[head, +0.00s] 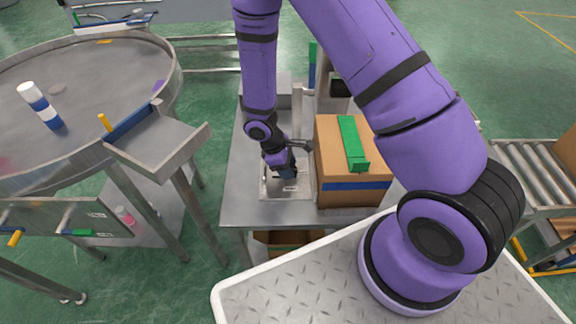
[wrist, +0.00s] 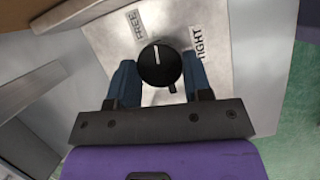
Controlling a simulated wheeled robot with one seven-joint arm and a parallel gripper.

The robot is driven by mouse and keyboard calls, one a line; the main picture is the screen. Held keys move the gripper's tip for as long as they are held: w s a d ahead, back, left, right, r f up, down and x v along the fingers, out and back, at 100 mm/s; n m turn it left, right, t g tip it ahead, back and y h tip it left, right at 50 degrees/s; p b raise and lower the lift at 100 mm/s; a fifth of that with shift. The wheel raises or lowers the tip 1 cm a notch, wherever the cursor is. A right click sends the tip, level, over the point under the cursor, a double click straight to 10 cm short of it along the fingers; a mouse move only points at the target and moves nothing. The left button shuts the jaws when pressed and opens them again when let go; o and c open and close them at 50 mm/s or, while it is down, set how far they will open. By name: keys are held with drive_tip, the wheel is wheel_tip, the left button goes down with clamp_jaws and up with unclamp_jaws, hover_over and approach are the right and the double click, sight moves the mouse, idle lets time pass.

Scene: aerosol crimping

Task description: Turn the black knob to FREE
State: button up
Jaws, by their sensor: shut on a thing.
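The round black knob (wrist: 158,67) sits on a metal plate (wrist: 105,35) in the wrist view. A white line on the knob points almost straight up, tilted slightly left. The FREE label (wrist: 137,24) is up and left of the knob, and the TIGHT label (wrist: 196,43) is up and right. The line points between them, nearer FREE. My gripper (wrist: 160,70) is shut on the knob, a blue finger on each side. In the head view my gripper (head: 285,168) reaches down to the plate (head: 287,190) on the table; the knob is hidden there.
A cardboard box (head: 335,165) with a green strip (head: 352,142) stands on the metal table (head: 242,190) just right of my gripper. A large round table (head: 95,85) with a blue and white can (head: 40,105) is at left. A roller conveyor (head: 530,170) is at right.

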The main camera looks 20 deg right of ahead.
drive_tip(key=shift+n, duration=0.7)
drive_tip(key=shift+t, duration=0.3)
drive_tip(key=o, duration=0.9)
drive_tip(key=shift+r, duration=0.1)
drive_tip(key=v, duration=1)
drive_tip(key=shift+a+r, duration=0.2)
drive_tip(key=shift+a, duration=0.15)
